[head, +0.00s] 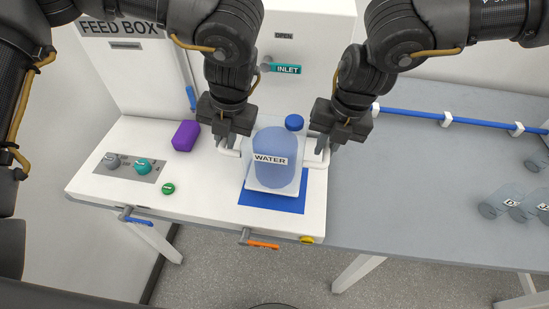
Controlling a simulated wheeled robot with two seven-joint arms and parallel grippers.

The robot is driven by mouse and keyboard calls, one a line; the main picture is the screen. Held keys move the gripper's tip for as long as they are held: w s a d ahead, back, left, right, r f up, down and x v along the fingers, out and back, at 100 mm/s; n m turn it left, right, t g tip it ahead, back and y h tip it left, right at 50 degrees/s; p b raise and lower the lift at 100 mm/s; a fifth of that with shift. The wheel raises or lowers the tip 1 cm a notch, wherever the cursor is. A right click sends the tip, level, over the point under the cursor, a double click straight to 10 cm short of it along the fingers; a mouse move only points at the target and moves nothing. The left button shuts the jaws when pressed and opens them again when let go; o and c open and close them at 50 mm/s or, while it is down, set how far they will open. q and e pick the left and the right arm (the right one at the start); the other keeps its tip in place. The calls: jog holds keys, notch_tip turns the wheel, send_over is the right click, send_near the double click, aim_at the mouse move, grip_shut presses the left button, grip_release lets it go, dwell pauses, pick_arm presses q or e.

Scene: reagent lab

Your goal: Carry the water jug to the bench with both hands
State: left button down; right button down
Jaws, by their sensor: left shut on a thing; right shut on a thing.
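The water jug (273,168) is a translucent blue container with a "WATER" label, a white base and a white handle on each side. It is at the blue square mat (270,201) on the white bench top (210,195); I cannot tell whether it touches the mat. My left gripper (230,146) is shut on the jug's left handle. My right gripper (324,150) is shut on its right handle. The jug looks upright. The fingertips are partly hidden by the gripper bodies.
A blue cap (294,122) is just behind the jug. A purple block (186,135), a green button (168,188) and a knob panel (128,166) are to the left. The teal "INLET" valve (285,69) is behind.

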pick_arm(q)
jog(key=shift+a+r, duration=0.1)
jog(key=shift+r, duration=0.25)
pick_arm(e)
jog(key=shift+d+r, duration=0.1)
jog(key=shift+r, duration=0.25)
pick_arm(q)
jog(key=shift+f, duration=0.1)
pick_arm(e)
jog(key=shift+f, duration=0.1)
